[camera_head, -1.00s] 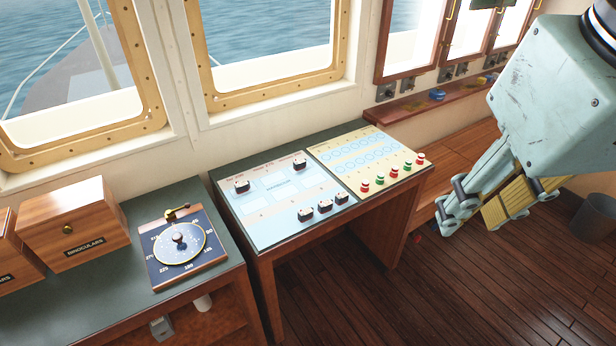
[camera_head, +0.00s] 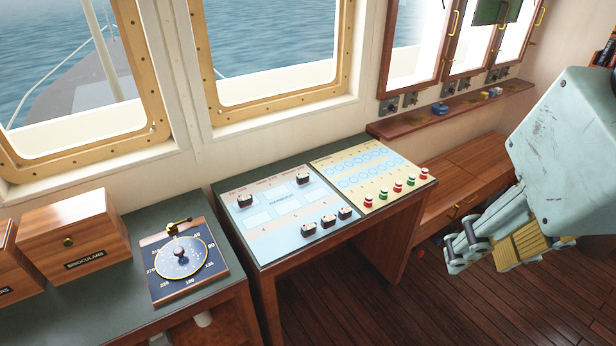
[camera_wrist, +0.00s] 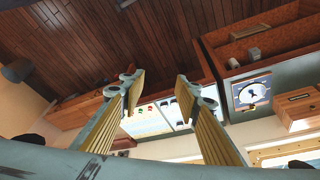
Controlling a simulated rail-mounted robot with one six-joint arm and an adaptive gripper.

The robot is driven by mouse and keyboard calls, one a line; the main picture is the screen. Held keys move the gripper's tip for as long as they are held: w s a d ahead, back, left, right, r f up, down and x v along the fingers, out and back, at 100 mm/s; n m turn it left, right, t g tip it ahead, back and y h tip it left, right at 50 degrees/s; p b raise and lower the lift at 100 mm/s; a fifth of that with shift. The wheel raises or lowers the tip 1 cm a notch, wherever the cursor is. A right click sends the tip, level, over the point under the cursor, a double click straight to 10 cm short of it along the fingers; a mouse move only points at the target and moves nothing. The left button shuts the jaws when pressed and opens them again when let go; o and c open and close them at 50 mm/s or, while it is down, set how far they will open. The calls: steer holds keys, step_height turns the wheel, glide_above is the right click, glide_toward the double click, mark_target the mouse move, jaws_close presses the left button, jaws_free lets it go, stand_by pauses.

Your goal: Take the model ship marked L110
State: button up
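No model ship marked L110 can be made out in either view. My gripper (camera_head: 492,246) hangs at the right of the head view, in front of the low wooden cabinet and above the dark plank floor. In the wrist view my gripper (camera_wrist: 156,82) shows two yellow-ribbed fingers spread apart with nothing between them. It is open and empty.
A control console (camera_head: 317,201) with switches and colored knobs stands mid-view. A compass-dial plate (camera_head: 181,258) and a binoculars box (camera_head: 75,238) sit on the left counter. A narrow shelf (camera_head: 465,110) under the windows holds a small blue item (camera_head: 439,108). Floor is open at right.

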steer(key=shift+o, duration=0.5)
steer(key=shift+w, duration=0.1)
steer(key=n+g+h, duration=0.2)
steer(key=n+h, duration=0.2)
steer(key=n, duration=2)
glide_above(302, 227)
steer(key=s+a, duration=0.3)
steer(key=a, duration=0.1)
step_height(302, 227, down, 32)
steer(key=shift+w+a+f+n, duration=0.1)
steer(key=shift+f+n, duration=0.2)
steer(key=shift+f, duration=0.05)
steer(key=shift+f, duration=0.1)
steer(key=shift+x, duration=4.25)
